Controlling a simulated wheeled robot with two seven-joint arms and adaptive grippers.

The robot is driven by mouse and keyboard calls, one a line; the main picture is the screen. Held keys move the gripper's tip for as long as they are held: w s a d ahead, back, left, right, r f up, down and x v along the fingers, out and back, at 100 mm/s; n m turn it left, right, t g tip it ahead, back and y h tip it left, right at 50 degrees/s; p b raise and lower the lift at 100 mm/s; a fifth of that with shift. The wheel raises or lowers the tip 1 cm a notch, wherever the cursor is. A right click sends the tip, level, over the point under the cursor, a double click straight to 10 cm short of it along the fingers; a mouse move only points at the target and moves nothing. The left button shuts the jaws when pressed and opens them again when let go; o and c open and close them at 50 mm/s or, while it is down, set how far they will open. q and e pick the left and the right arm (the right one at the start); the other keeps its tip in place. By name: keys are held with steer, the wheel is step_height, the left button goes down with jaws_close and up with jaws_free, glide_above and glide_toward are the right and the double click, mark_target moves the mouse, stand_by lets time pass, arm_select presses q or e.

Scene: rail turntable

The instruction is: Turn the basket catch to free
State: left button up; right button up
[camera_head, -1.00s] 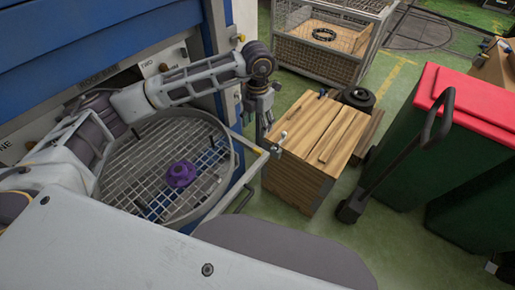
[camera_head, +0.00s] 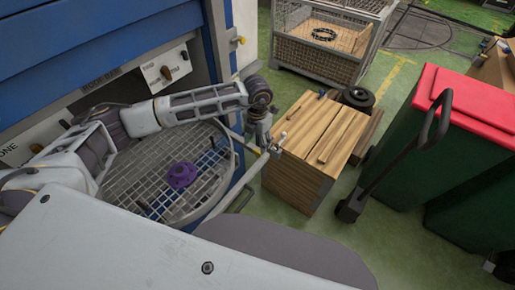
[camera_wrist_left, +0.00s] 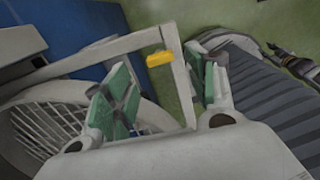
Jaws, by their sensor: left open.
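The round wire basket (camera_head: 212,205) sits in a pale frame below the blue machine, with a purple part (camera_head: 182,174) on its mesh. My left gripper (camera_head: 268,146) is at the frame's outer right corner. In the left wrist view the gripper (camera_wrist_left: 160,95) is open, with green pads on both fingers. A small yellow block (camera_wrist_left: 159,58), which looks like the catch, is on the pale frame (camera_wrist_left: 110,52) and shows between the fingers, apart from both pads. In the head view the gripper largely hides this corner. My right gripper is out of view.
A wooden crate (camera_head: 318,150) stands just right of the gripper. Farther right are a black handle (camera_head: 405,150) and green bins with a red lid (camera_head: 478,105). A wire cage (camera_head: 330,40) is behind. Green floor (camera_head: 300,225) is clear in front of the crate.

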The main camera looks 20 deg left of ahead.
mark_target(258, 151)
arm_select(q)
steer(key=shift+f+p, duration=0.3)
steer(key=shift+f, duration=2.3)
steer(key=c, duration=1)
